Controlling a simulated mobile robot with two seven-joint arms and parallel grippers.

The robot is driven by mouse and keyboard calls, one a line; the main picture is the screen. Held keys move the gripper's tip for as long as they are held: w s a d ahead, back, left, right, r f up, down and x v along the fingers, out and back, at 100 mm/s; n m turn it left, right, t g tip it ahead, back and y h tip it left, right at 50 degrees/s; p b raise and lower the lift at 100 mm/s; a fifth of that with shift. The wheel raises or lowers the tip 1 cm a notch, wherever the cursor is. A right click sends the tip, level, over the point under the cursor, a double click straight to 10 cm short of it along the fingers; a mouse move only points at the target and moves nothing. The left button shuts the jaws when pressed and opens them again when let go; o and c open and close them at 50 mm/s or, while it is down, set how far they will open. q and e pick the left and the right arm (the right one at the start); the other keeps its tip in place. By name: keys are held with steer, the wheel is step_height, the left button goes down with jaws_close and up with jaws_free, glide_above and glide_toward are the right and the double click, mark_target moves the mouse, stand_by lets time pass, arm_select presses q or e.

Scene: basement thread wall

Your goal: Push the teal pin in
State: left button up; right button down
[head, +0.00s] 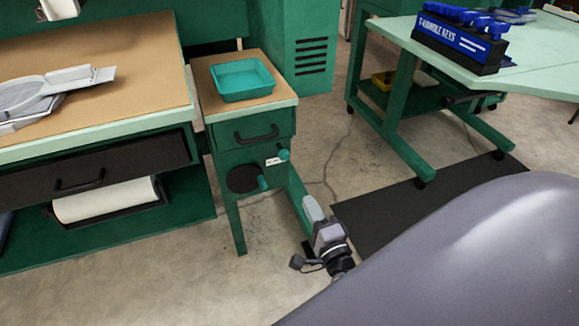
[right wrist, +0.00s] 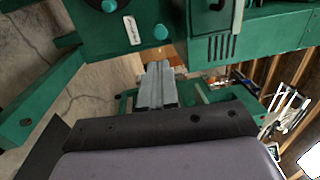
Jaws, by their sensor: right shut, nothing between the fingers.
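Two teal pins stick out of the front of a green cabinet (head: 226,208), below its drawer. The upper right pin (head: 284,155) and the lower left pin (head: 263,183) flank a small white label (head: 273,162). I cannot tell how far each pin stands out. In the right wrist view one pin (right wrist: 161,32) shows near the fingertips and the other (right wrist: 110,5) at the top edge. My right gripper (head: 312,206) is shut and empty, below and to the right of the pins, apart from them. Its fingers (right wrist: 158,68) show closed in the wrist view. My left gripper is out of view.
A teal tray (head: 243,80) sits on the cabinet top. A workbench (head: 100,60) with a paper roll (head: 105,200) below stands left. A green-legged table (head: 510,75) with a blue key rack (head: 460,40) stands right. Floor between is clear, with a dark mat (head: 385,215).

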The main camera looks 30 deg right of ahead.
mark_target(285, 158)
steer(key=b+x, duration=0.2)
steer(key=x, duration=1)
steer(key=shift+w+f+b, duration=0.1)
steer(key=shift+w+b, duration=0.05)
steer(key=shift+b, duration=0.2)
steer(key=shift+w+d, duration=0.15)
steer(key=shift+w, duration=0.35)
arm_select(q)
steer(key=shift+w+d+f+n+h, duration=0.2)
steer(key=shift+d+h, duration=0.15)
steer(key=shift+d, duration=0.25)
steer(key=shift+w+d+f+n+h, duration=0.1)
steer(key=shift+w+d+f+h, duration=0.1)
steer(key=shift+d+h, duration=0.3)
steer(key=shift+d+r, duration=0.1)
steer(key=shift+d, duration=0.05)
